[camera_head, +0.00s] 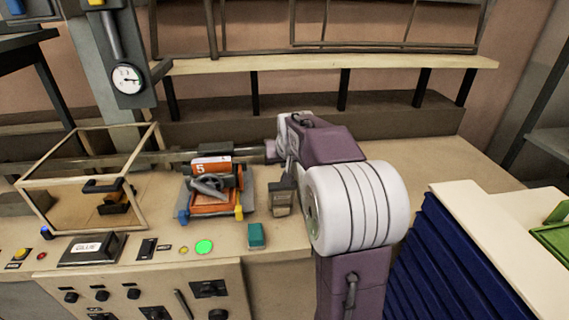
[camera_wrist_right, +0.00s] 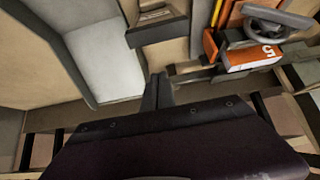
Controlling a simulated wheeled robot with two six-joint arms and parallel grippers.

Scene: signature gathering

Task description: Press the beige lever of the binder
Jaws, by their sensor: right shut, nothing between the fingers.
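The binder (camera_head: 211,200) is an orange press with a dark handwheel and a block marked 5, on the bench left of my right arm. It shows upside down at the top right of the right wrist view (camera_wrist_right: 250,57). A grey-beige, lever-like piece (camera_head: 283,186) stands just right of the binder. What looks like the same piece is at the top of the wrist view (camera_wrist_right: 157,24). My right gripper (camera_head: 271,151) is shut and empty, behind and above that piece, with no contact visible. Its closed fingers show in the wrist view (camera_wrist_right: 159,86). My left gripper is not seen.
A clear-sided box frame (camera_head: 72,178) stands on the left of the bench. A blue-fronted cabinet (camera_head: 450,265) is at right. Bench space right of my arm is clear.

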